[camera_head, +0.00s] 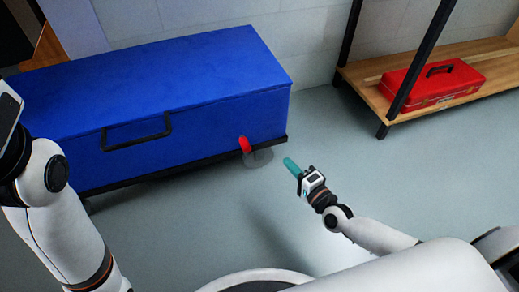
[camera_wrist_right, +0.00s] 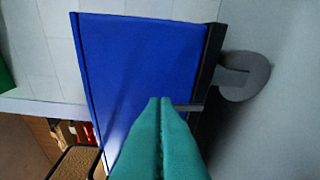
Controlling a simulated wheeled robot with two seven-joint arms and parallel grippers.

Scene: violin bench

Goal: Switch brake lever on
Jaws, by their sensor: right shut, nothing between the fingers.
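The red brake lever (camera_head: 245,144) sticks up at the lower right corner of the blue chest (camera_head: 200,85), just above a grey caster wheel (camera_head: 258,158). My right gripper (camera_head: 290,164) has teal fingers pressed together with nothing between them. It is to the right of the lever, apart from it in the head view. In the right wrist view the shut fingers (camera_wrist_right: 160,105) point toward the chest's side (camera_wrist_right: 135,70), with the caster wheel (camera_wrist_right: 245,77) at the right. I cannot make out the lever there. My left arm shows at the left edge, but its gripper is not in view.
A wooden shelf (camera_head: 365,75) with black posts stands at the back right and carries a red toolbox (camera_head: 430,84). The chest has a black handle (camera_head: 137,140) on its front. The grey floor (camera_head: 190,215) in front of the chest is clear.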

